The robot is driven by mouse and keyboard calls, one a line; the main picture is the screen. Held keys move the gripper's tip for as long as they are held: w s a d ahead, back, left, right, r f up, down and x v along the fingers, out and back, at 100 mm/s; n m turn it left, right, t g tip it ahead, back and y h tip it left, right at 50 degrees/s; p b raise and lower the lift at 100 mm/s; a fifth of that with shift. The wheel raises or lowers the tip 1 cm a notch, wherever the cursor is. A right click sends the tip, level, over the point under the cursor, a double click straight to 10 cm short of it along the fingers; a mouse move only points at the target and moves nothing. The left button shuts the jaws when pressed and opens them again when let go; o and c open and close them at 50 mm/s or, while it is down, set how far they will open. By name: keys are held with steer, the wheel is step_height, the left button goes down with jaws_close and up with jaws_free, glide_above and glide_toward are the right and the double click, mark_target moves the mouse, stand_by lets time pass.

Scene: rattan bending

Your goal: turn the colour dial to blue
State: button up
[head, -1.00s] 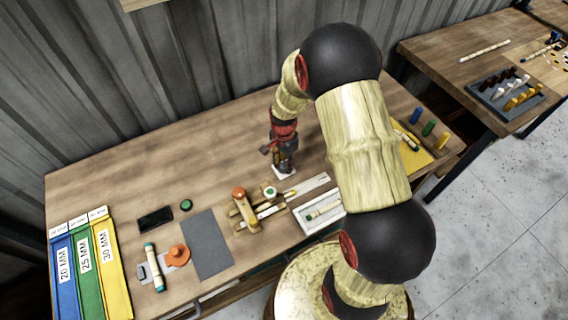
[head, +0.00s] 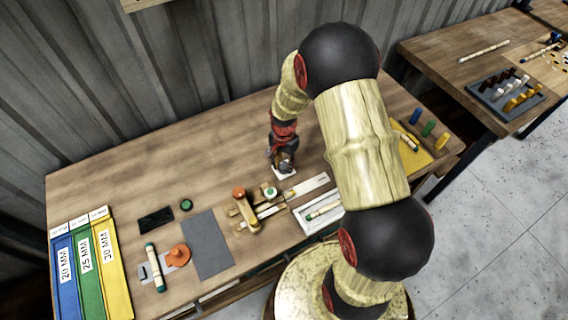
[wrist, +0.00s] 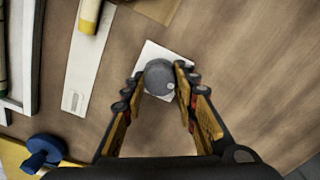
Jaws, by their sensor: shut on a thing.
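The colour dial is a dark grey round knob (wrist: 158,76) on a white square plate (wrist: 150,52) in the wrist view. A small pale mark shows on the knob's lower right. No colour marks can be made out on the plate. My gripper (wrist: 161,74) has one finger on each side of the knob and is shut on it. In the head view my gripper (head: 284,162) points down over the white plate (head: 285,174) near the middle of the table, and it hides the knob there.
A pale strip (head: 308,186), a wooden clamp fixture (head: 247,212) and a white tray (head: 300,218) lie in front of the dial. Blue, green and yellow pegs (head: 428,128) stand to the right. The wooden table (head: 190,140) is bare behind and left of the dial.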

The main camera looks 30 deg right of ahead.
mark_target(284, 165)
steer(key=n, duration=0.4)
steer(key=shift+n+p, duration=0.3)
steer(key=shift+n, duration=2.3)
steer(key=o, duration=1.1)
steer(key=shift+c, duration=0.2)
steer(key=shift+o, duration=0.4)
step_height(284, 165, up, 12)
